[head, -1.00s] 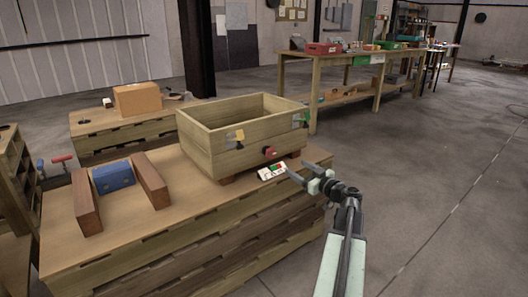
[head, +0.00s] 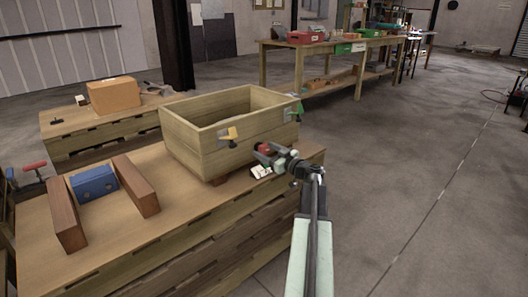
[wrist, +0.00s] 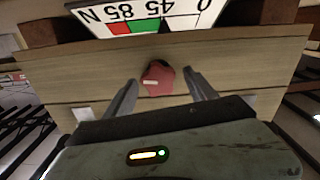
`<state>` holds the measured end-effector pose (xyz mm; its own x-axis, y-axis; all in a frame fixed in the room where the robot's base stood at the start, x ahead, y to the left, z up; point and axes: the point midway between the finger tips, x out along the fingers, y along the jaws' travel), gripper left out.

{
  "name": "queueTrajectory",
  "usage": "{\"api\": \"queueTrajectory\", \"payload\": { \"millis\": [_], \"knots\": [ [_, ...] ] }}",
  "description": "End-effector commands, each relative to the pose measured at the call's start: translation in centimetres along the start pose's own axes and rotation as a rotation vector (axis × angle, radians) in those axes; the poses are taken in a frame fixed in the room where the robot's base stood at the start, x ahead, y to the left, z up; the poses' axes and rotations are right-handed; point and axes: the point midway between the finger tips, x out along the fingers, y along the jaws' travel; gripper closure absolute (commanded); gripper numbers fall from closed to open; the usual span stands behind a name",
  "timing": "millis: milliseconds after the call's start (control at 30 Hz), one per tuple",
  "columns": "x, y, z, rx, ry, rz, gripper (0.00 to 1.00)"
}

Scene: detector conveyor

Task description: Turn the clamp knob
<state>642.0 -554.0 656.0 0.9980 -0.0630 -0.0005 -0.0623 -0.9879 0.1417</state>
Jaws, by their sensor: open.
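The red clamp knob (head: 265,148) sits on the front face of the wooden box (head: 200,147). In the wrist view the knob (wrist: 158,80) shows a short pale mark on its face. My gripper (head: 261,156) is open at the box front. In the wrist view its two fingers (wrist: 162,86) stand on either side of the knob, with gaps visible. A scale card (wrist: 150,18) with green, red and white fields and numbers appears upside down there.
The box stands on a wooden pallet-stack bench (head: 175,205). A yellow clip (head: 229,134) and a green clip (head: 297,108) are on the box. A blue block (head: 95,182) lies between two brown bars to the left. Open floor lies on the right.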

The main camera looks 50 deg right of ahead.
Motion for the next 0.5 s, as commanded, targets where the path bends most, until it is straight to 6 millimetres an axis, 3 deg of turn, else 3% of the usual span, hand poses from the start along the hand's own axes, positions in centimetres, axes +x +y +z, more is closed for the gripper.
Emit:
{"api": "queueTrajectory", "payload": {
  "millis": [100,367,500],
  "knots": [
    [0.99,0.2,0.03,0.0,0.0,0.002,0.35],
    [1.1,0.24,0.03,0.0,-0.001,0.004,0.35],
    [1.08,0.26,0.04,0.0,-0.001,0.004,0.68]
  ]
}}
